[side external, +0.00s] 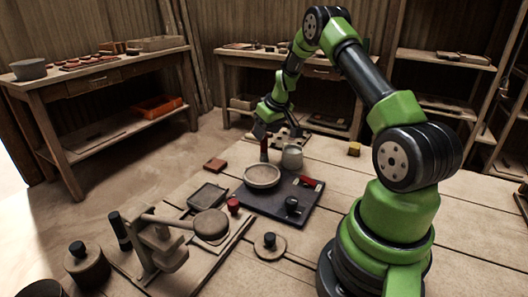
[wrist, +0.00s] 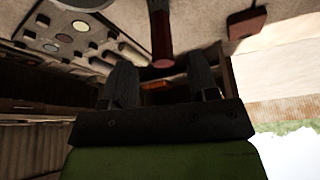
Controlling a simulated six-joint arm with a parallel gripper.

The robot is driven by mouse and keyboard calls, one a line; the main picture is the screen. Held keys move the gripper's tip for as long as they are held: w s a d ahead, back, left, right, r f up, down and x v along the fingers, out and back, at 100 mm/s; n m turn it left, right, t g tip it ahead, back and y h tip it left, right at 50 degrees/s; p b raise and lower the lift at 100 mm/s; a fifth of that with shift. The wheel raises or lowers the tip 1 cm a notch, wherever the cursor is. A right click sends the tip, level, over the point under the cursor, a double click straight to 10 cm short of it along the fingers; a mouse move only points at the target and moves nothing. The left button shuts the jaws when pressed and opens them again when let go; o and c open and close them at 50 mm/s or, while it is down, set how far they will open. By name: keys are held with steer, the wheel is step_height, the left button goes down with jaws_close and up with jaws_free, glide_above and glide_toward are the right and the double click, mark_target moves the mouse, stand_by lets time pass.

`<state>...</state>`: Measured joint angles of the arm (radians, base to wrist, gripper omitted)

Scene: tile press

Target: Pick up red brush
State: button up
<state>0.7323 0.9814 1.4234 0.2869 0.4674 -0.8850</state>
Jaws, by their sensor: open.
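A brush with a red handle (side external: 264,151) stands roughly upright behind the pale round bowl (side external: 262,177), its lower part partly hidden. My gripper (side external: 266,130) is just above it, pointing down. In the wrist view, the red handle (wrist: 161,40) reaches toward the space between my two dark fingers (wrist: 163,70). The fingers are apart, with a gap on each side of the handle's end. No contact with the handle shows.
A grey cup (side external: 292,157) stands close on the right of the brush. A reddish tile (side external: 215,165) lies to the left. A dark board (side external: 300,207) and the press (side external: 165,250) are nearer. A palette with round pieces (wrist: 75,32) shows in the wrist view.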

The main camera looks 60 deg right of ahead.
mark_target(264, 148)
steer(key=x, duration=0.4)
steer(key=shift+w+a+f, duration=0.15)
steer(key=shift+c, duration=0.2)
jaws_close()
